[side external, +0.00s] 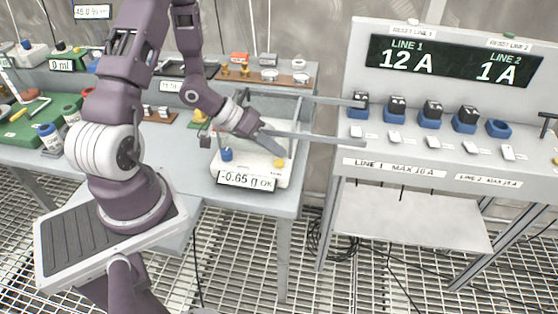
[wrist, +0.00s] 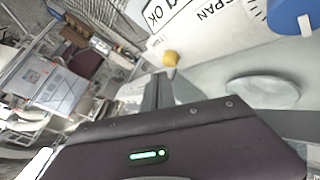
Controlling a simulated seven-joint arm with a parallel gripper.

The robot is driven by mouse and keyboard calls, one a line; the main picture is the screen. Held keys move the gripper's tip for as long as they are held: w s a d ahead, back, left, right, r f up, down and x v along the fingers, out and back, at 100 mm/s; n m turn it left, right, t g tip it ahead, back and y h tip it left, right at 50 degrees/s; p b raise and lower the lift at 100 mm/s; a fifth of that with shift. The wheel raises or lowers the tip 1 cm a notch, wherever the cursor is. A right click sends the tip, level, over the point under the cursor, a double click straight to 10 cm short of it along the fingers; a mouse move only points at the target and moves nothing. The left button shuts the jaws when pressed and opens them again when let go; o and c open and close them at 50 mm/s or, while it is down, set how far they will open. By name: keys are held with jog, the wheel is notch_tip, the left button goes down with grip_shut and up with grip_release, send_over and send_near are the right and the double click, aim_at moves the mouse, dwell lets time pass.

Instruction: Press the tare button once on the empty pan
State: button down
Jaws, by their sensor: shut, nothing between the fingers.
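The white balance (side external: 262,183) stands on the grey bench, and its display (side external: 247,180) reads -0.65 g OK. A yellow button (side external: 279,162) sits at its front right; it also shows in the wrist view (wrist: 170,58). A blue round part (side external: 226,154) sits at its front left and shows in the wrist view (wrist: 291,14). The grey round pan (wrist: 262,91) looks empty in the wrist view. My gripper (side external: 282,151) is shut and empty, pointing down with its tips close to the yellow button. I cannot tell whether they touch.
A green tray (side external: 30,125) and bottles lie at left. A panel (side external: 455,60) reading 12 A and 1 A stands at right.

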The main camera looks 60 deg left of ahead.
jog(key=shift+f, duration=0.1)
jog(key=shift+f, duration=0.3)
jog(key=shift+s+a+f, duration=0.15)
jog(key=shift+a+f, duration=0.05)
jog(key=shift+f, duration=0.6)
dwell(1.0)
jog(key=shift+s+a+r, duration=0.1)
jog(key=shift+a+r, duration=0.3)
jog(key=shift+r, duration=0.25)
jog(key=shift+d+r, duration=0.15)
jog(key=shift+r, duration=2.3)
